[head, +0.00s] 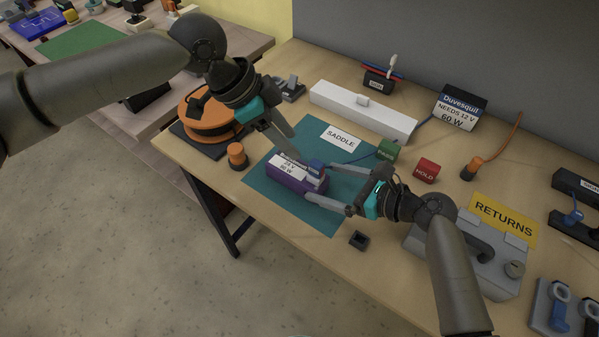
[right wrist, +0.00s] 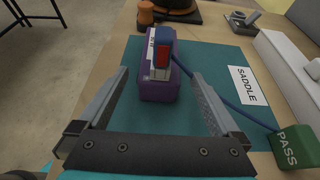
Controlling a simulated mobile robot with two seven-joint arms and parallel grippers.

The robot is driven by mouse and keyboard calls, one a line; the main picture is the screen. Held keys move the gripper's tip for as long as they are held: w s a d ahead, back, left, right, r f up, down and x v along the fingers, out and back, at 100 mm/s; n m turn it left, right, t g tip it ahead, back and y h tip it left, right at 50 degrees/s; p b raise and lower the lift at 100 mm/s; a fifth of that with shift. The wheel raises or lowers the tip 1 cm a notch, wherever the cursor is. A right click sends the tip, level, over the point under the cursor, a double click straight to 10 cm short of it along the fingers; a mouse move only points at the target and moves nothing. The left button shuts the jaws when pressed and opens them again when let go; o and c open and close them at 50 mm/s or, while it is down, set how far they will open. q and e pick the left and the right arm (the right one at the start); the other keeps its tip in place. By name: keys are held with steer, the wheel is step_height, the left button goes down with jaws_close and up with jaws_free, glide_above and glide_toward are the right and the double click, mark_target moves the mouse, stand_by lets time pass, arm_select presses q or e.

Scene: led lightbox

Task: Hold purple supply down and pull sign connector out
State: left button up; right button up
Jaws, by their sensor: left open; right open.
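The purple supply (head: 290,184) with a white label lies on the teal mat (head: 262,184). A blue connector (head: 316,166) sits at its right end, with a blue cable running off to the right. In the right wrist view the supply (right wrist: 156,92) and the connector (right wrist: 162,36), which has a red part below it, lie ahead of the fingers. My right gripper (head: 334,188) is open, its fingers pointing at the connector end and apart from it. My left gripper (head: 287,140) is open above and behind the supply, apparently not touching it.
A green PASS block (head: 387,151) and red HOLD block (head: 426,171) stand right of the mat. A white bar (head: 350,112) lies behind it. An orange spool (head: 207,122) and orange-topped knob (head: 236,155) are left. A grey case (head: 466,264) is at front right.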

mark_target(297, 174)
steer(key=x, duration=0.9)
jaws_close()
steer(key=c, duration=0.5)
jaws_free()
steer(key=c, duration=1)
arm_select(q)
steer(key=shift+o, duration=0.2)
